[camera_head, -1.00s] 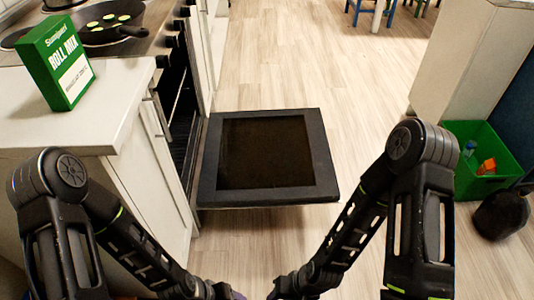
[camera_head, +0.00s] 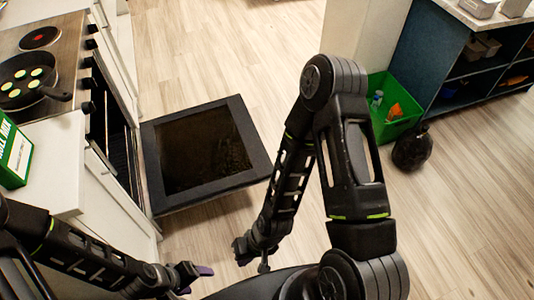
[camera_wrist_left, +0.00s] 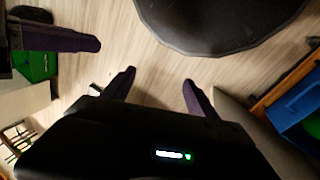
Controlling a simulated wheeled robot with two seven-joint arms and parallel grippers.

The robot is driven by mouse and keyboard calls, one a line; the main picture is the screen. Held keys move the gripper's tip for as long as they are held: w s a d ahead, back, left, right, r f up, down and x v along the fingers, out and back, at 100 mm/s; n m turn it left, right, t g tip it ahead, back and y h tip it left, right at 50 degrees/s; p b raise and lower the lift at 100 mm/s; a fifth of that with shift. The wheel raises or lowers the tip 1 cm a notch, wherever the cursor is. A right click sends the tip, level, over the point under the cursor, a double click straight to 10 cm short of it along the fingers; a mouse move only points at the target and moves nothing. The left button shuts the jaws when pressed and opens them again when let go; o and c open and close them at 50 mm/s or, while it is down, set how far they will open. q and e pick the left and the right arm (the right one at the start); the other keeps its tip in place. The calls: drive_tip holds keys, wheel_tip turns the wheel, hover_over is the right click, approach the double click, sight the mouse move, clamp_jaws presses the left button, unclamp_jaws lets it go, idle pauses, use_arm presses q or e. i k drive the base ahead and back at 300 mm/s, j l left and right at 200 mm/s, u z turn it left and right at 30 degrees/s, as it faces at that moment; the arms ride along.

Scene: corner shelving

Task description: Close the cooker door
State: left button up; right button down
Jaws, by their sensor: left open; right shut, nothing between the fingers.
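The cooker door (camera_head: 205,150) hangs open, folded down from the cooker at the left of the head view, a black frame around dark glass. My left gripper (camera_head: 195,277) is open and empty at the bottom of the head view, apart from the door's near edge. Its two spread fingers show in the left wrist view (camera_wrist_left: 158,88), with floor between them. My right gripper (camera_head: 250,255) is shut and empty, also on the near side of the door and apart from it. The oven's inside is mostly hidden.
A pan (camera_head: 28,82) with green-topped food sits on the hob (camera_head: 62,55). A green box (camera_head: 14,152) stands on the white counter (camera_head: 60,165). A green bin (camera_head: 395,120) and a black bag (camera_head: 411,148) are on the floor to the right. Floor beyond the door is clear.

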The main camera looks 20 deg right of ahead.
sight(200, 155)
drive_tip(key=i+l+u, duration=0.35)
drive_tip(key=l, duration=0.8)
drive_tip(key=i+l+u, duration=0.1)
drive_tip(key=l+u, duration=0.25)
drive_tip(key=l, duration=0.8)
drive_tip(key=l+u, duration=0.35)
drive_tip(key=l, duration=0.85)
